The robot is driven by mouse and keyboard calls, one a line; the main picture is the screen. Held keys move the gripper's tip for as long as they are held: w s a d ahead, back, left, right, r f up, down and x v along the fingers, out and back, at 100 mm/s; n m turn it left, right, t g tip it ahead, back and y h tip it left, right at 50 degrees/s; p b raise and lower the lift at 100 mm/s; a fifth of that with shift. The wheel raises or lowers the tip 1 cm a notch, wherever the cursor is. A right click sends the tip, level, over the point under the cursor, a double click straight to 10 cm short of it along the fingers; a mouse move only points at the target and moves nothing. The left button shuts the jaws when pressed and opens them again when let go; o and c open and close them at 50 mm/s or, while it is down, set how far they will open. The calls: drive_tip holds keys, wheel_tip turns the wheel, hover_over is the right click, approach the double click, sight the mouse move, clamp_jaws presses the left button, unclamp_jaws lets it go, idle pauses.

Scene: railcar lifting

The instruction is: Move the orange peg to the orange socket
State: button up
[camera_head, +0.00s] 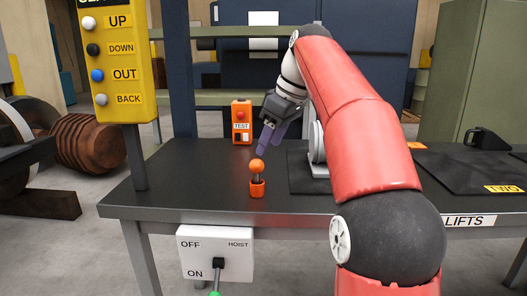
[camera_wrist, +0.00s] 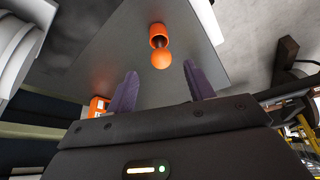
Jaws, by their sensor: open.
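The orange peg (camera_head: 257,166) has a round orange knob on a dark shaft. It stands upright, its shaft's lower end inside the orange socket (camera_head: 257,189) near the table's front edge. In the wrist view the peg's knob (camera_wrist: 162,61) lies ahead of my fingertips, with the socket (camera_wrist: 158,31) beyond it. My gripper (camera_head: 268,139) is above and behind the peg in the head view, slightly to its right. Its purple fingers (camera_wrist: 160,72) are apart with nothing held between them. I see no contact with the knob.
The dark table (camera_head: 200,180) is clear around the socket. An orange TEST box (camera_head: 241,122) stands behind. A yellow button panel (camera_head: 111,60) is at left, and a white hoist switch box (camera_head: 214,253) hangs below the front edge. Dark mats (camera_head: 460,172) lie at right.

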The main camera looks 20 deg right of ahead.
drive_tip(key=p+v, duration=0.1)
drive_tip(key=v, duration=0.3)
drive_tip(key=s+a+f+m+h, duration=0.2)
drive_tip(key=s+a+f+m, duration=0.25)
drive_tip(key=s+f, duration=0.5)
drive_tip(key=s+f+m+t+h, duration=0.1)
drive_tip(key=s+f+m, duration=0.3)
drive_tip(key=s+f, duration=1.1)
drive_tip(key=shift+s+d+f+m+t, duration=0.25)
drive_tip(key=shift+d+f+m+t, duration=0.1)
drive_tip(key=shift+f+t, duration=0.35)
drive_tip(key=shift+c, duration=0.3)
